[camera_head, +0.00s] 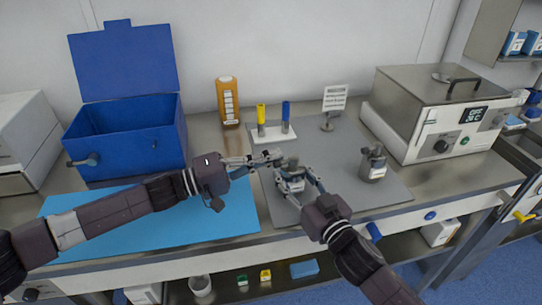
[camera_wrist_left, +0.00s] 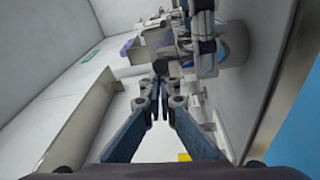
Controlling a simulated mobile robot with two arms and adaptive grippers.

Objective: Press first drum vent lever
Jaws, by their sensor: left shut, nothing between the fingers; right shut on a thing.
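A small grey metal drum (camera_head: 292,168) is in my right gripper (camera_head: 292,185), above the grey mat, partly hidden by the fingers. My left gripper (camera_head: 272,156) is shut and empty, its tips close to the top left of this drum. In the left wrist view the shut left fingertips (camera_wrist_left: 160,98) point at a dark round knob (camera_wrist_left: 160,67). I cannot tell whether they touch it, nor pick out the vent lever clearly. My right gripper also shows there (camera_wrist_left: 205,45). A second grey drum (camera_head: 373,165) with a dark top stands upright on the mat at right.
An open blue box (camera_head: 128,140) stands at back left, behind a blue mat (camera_head: 225,215). A white holder (camera_head: 274,134) with yellow and blue tubes, an orange bottle (camera_head: 228,103) and a small sign (camera_head: 333,100) stand behind. A steel bath (camera_head: 440,110) is at right. The grey mat (camera_head: 340,150) has free room.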

